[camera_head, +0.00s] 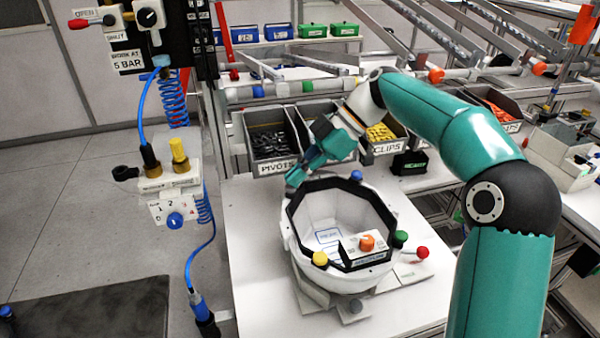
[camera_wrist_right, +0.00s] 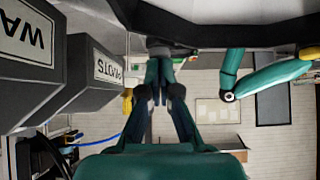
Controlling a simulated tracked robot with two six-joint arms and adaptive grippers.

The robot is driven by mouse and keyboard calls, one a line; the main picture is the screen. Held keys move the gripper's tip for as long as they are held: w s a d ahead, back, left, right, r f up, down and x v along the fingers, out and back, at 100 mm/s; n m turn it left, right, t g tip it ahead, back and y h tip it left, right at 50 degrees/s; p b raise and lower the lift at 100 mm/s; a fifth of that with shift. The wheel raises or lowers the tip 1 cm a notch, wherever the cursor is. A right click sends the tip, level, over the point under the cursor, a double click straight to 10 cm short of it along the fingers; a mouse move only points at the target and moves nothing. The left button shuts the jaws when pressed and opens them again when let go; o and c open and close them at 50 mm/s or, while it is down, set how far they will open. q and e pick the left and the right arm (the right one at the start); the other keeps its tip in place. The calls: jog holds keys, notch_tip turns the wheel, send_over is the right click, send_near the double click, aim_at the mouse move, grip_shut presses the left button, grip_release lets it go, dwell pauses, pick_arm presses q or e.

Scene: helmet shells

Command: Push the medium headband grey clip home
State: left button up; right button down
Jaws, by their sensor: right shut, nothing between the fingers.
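A white helmet shell (camera_head: 300,262) sits open side up on the bench, with a black headband (camera_head: 377,203) around the inside of its rim. Yellow, green and blue clip knobs show at the headband's front left, right and back. My right gripper (camera_head: 294,180) is shut and empty, its tips at the headband's back-left edge. In the right wrist view the shut fingertips (camera_wrist_right: 160,62) point at the dark headband (camera_wrist_right: 220,30). A small dark part lies at the tips; I cannot tell whether it is the grey clip. The tips hide that spot in the head view. My left gripper is out of view.
Bins labelled PIVOTS (camera_head: 275,160) and CLIPS (camera_head: 382,132) stand close behind the shell. An adjuster block with an orange knob (camera_head: 367,242) sits inside the shell. A red knob (camera_head: 422,252) sticks out right. The bench (camera_head: 250,290) is clear at front left.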

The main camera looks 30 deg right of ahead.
jog(key=shift+f, duration=0.75)
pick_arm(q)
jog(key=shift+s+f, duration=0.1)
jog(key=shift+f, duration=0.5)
pick_arm(e)
jog(key=shift+s+f, duration=0.1)
jog(key=shift+s, duration=0.1)
jog(key=r+p, duration=0.2)
jog(key=r, duration=0.1)
jog(key=r+p, duration=0.1)
jog(key=shift+w+r, duration=0.3)
jog(key=shift+r, duration=0.1)
pick_arm(q)
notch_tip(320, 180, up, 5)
jog(key=shift+p, duration=0.85)
pick_arm(e)
jog(key=v, duration=1)
jog(key=shift+r, duration=0.3)
